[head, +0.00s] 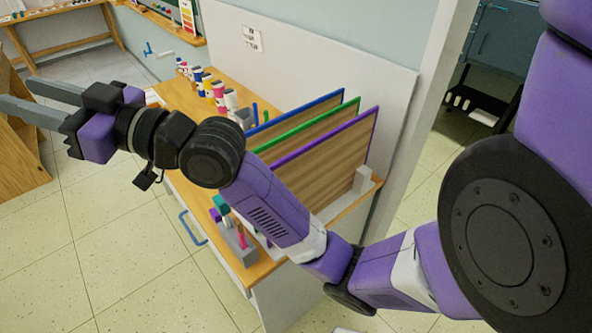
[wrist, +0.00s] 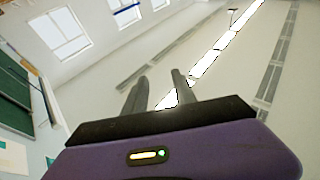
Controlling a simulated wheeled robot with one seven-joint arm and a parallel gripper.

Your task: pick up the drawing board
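Three drawing boards stand upright side by side on a wooden-topped cabinet in the head view. One has a purple edge (head: 333,158), one a green edge (head: 277,138) and one a blue edge (head: 262,129). My arm crosses in front of their lower left parts. My gripper (head: 45,100) is at the far left of the head view, well away from the boards, pointing left. Its two fingers are apart with nothing between them. In the wrist view the fingers (wrist: 158,92) also show apart and empty, against the ceiling and windows.
The cabinet top (head: 182,97) holds a row of paint bottles (head: 218,96) at the back and a grey holder (head: 236,243) with small coloured items at the front. A white wall panel (head: 300,62) rises behind the boards. Tiled floor (head: 120,235) is open at lower left.

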